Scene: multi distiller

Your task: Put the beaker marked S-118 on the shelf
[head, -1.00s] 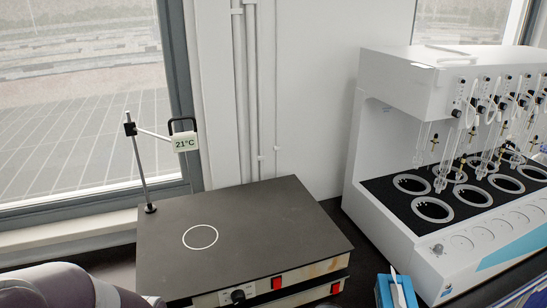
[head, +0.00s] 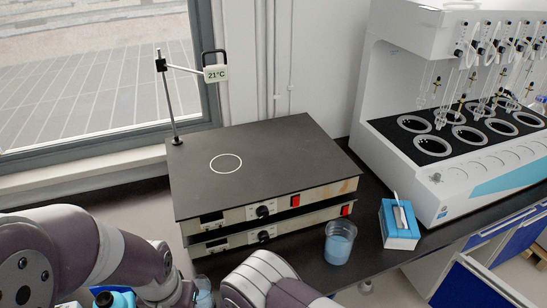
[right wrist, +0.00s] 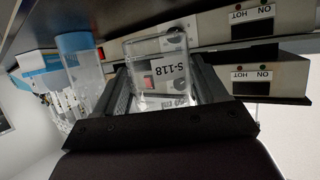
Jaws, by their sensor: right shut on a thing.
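I cannot make out a shelf for certain.
Two stacked hotplates (head: 265,165) stand on the dark bench. A beaker with blue liquid (head: 340,243) and a blue tissue box (head: 399,224) stand right of them. The white distiller (head: 440,190) is farther right. Another blue-tinted vessel (head: 204,294) shows at the bottom edge.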

